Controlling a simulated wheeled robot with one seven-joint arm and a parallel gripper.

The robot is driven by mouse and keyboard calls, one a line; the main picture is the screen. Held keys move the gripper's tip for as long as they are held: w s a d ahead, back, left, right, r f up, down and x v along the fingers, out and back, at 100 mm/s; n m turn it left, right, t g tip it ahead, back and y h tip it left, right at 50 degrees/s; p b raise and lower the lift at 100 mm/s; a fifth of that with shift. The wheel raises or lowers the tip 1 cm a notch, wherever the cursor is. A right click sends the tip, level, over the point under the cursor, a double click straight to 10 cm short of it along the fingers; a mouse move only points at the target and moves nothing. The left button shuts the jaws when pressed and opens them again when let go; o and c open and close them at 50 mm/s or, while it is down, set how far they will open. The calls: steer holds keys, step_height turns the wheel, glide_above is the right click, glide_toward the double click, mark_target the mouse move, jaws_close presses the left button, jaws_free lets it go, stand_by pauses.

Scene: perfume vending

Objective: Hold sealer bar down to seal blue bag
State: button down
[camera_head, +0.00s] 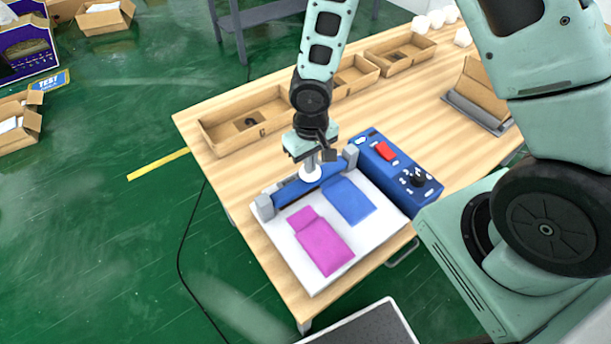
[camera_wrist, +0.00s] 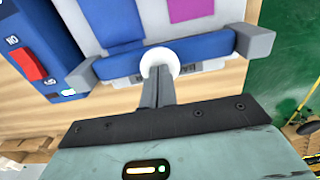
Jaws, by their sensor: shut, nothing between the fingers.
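The sealer has a blue bar (camera_wrist: 195,52) held between grey end brackets, over a white bed (camera_head: 310,272). My gripper (camera_head: 310,171) is shut with nothing between its fingers and reaches down at a round white knob (camera_wrist: 160,62) at the bar's middle. The fingertips meet the knob in both views; the exact contact is hidden. The blue bag (camera_head: 348,202) lies flat on the bed with its upper end at the bar, and it also shows in the wrist view (camera_wrist: 119,22). The magenta bag (camera_head: 322,241) lies beside it, to the left.
The blue control box (camera_head: 400,173) with a red switch (camera_head: 385,151) and black dial stands right of the bed. Cardboard trays (camera_head: 245,122) line the table's back. A cardboard piece on a grey stand (camera_head: 480,101) is at right. The table's left front edge is near the bed.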

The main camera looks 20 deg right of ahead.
steer(key=shift+f+b, duration=0.7)
steer(key=shift+f, duration=0.15)
steer(key=shift+s+f, duration=0.2)
stand_by(1.9)
steer(key=shift+r, duration=0.15)
step_height(320, 180, up, 9)
steer(key=p, duration=0.7)
steer(key=shift+w, duration=0.2)
stand_by(0.4)
